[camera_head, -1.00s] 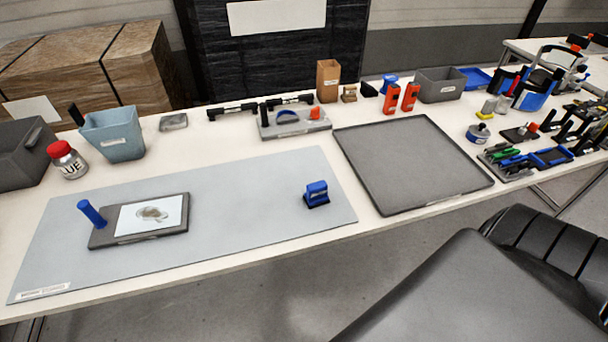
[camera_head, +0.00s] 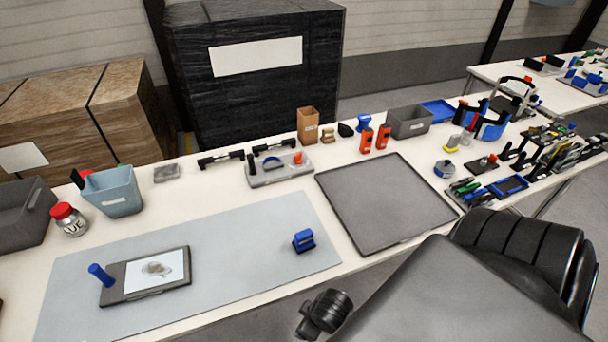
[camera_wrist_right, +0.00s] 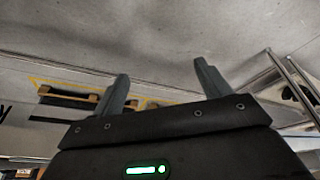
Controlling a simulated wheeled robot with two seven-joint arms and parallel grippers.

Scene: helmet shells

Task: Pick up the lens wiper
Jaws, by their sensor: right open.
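A small blue-handled block with a dark base (camera_head: 303,241), which looks like the lens wiper, stands on the right part of the grey-blue mat (camera_head: 240,225). A dark board (camera_head: 115,295) with a white picture sheet (camera_head: 157,270) lies on the mat's left part, with a blue cylinder (camera_head: 101,275) at its left end. My right gripper (camera_wrist_right: 165,82) is open and empty in the right wrist view, its two fingers apart against a grey floor-like surface. No task object shows there. My left gripper is not in view.
A grey tray (camera_head: 385,240) lies empty right of the mat. A blue-grey bin (camera_head: 117,198) and red-capped jar (camera_head: 68,220) stand at the left. A holder (camera_head: 280,178), brown box (camera_head: 308,125) and red devices (camera_head: 366,140) line the back. Tools crowd the right end.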

